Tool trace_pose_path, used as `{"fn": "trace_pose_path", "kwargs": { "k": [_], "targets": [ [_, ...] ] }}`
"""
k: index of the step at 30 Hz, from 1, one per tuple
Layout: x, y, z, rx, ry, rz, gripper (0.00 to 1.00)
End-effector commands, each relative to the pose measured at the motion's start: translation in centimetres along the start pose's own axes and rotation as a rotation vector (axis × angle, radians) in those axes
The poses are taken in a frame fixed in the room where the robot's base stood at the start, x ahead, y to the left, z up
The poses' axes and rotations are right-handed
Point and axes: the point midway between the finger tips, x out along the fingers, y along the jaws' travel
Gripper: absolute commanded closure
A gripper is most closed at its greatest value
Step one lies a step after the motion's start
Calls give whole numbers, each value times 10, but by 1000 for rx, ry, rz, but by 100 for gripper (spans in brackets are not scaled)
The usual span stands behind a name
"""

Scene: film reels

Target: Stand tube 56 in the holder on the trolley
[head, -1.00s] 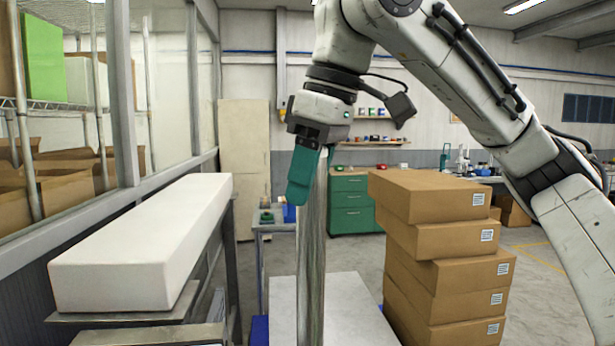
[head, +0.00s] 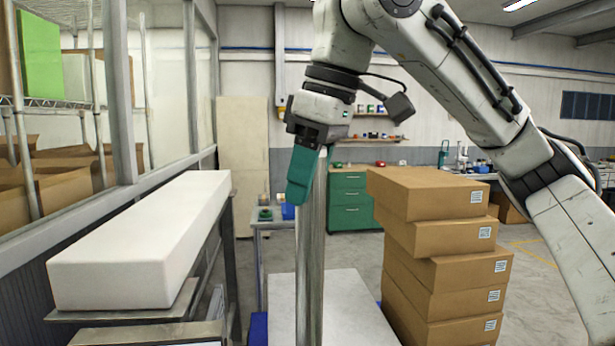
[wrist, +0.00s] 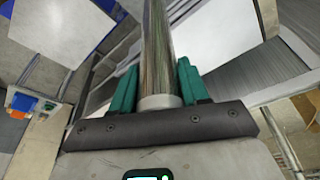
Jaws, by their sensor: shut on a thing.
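My gripper (head: 306,172) has green fingers and is shut on a long grey, streaked tube (head: 312,255). The tube hangs upright, and its lower part runs out of the head view. In the wrist view the tube (wrist: 158,50) passes between the green fingers (wrist: 157,88), with a pale end ring near the palm. No number 56 is readable on it. A small grey trolley or table (head: 272,226) stands farther back, with a blue item (head: 288,211) and a green round item (head: 265,214) on it. I cannot tell whether the blue item is the holder.
A white flat top (head: 345,305) lies low behind the tube. A stack of cardboard boxes (head: 440,240) stands close on the right. A long white block (head: 140,245) lies on a bench at the left. A green drawer cabinet (head: 350,205) is at the back. Grey floor is open between.

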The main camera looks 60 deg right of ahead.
Motion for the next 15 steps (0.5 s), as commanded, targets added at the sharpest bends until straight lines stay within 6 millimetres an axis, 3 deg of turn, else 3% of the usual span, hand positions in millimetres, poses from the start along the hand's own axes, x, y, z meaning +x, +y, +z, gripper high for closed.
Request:
{"fn": "trace_pose_path", "kwargs": {
  "k": [15],
  "targets": [
    [8,0,2,0,2,0,100]
  ]
}}
